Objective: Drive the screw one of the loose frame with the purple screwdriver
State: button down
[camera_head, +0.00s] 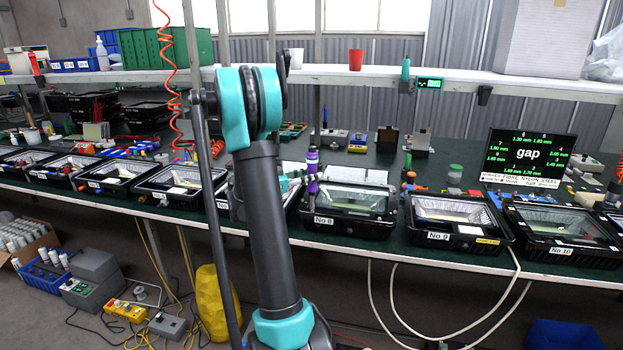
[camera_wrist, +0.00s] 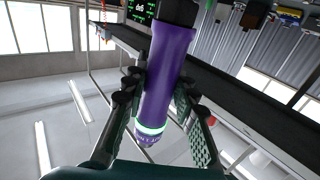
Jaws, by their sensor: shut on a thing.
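The purple screwdriver (camera_head: 312,165) stands about upright at the left end of the housing marked No 8 (camera_head: 347,226). It has a pale green band. In the wrist view the purple handle (camera_wrist: 168,75) lies between the fingers of my gripper (camera_wrist: 160,90), which is shut on it. The black frame of No 8 surrounds a glass front. The screwdriver's tip is too small to make out, so I cannot tell whether it touches a screw. Screw one cannot be made out, and I cannot tell which frame is loose.
Housings No 9 (camera_head: 458,221) and No 10 (camera_head: 562,231) stand to the right, with more in a row to the left. A gap display (camera_head: 530,157) stands behind at the right. A shelf (camera_head: 450,77) runs above the green bench. My arm hides part of the bench.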

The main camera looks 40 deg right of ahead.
aim_at(311, 151)
jog(key=shift+r, duration=4.1)
